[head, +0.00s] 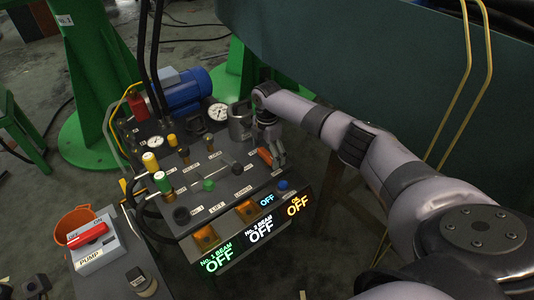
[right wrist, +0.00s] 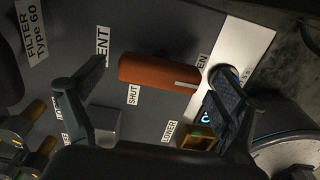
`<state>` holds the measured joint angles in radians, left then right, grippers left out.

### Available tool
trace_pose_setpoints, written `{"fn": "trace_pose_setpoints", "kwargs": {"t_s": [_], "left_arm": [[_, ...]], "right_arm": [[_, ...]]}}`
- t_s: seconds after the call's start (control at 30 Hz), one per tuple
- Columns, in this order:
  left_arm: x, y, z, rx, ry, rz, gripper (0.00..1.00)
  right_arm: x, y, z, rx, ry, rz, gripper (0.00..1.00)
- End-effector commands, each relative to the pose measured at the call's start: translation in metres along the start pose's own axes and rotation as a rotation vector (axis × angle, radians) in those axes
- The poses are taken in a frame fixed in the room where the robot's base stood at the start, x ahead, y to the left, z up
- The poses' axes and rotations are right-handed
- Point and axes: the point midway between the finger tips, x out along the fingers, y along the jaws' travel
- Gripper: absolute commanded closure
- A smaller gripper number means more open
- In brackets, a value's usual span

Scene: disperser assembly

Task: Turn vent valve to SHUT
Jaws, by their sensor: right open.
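The vent valve's orange handle (head: 265,156) is on the right part of the dark control panel, partly covered by my right gripper in the head view. In the right wrist view the orange handle (right wrist: 158,70) lies lengthwise across the picture, its white-marked end at the partly hidden OPEN label (right wrist: 203,61). The SHUT label (right wrist: 133,95) is beside the handle. My right gripper (head: 277,160) is over the panel at the handle. In its wrist view the gripper's fingers (right wrist: 165,78) are spread wide, one beyond each end of the handle. My left gripper is out of view.
Other levers and knobs, including a green knob (head: 208,185), crowd the panel. A pressure gauge (head: 218,112) and blue motor (head: 185,92) stand behind. Lit OFF displays (head: 260,228) line the front. A pump switch box (head: 97,242) is at left. A large green tank wall (head: 370,75) stands behind my right arm.

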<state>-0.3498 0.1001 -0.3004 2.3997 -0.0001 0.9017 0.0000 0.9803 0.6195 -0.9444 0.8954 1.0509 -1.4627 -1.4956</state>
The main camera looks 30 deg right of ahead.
Motion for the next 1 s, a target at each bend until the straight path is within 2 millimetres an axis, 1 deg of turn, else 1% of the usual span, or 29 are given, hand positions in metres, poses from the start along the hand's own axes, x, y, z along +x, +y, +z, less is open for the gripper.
{"fn": "trace_pose_setpoints", "kwargs": {"t_s": [0.13, 0.83, 1.0], "left_arm": [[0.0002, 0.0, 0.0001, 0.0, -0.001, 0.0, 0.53], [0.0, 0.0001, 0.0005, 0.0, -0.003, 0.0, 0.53], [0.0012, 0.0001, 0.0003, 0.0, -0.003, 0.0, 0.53]], "right_arm": [[-0.0001, -0.0001, -0.0001, 0.0, 0.0, -0.001, 0.11], [-0.0002, -0.0004, 0.0002, 0.0, -0.001, -0.001, 0.57], [-0.0006, -0.0005, 0.0001, 0.005, -0.001, -0.002, 0.58]]}}
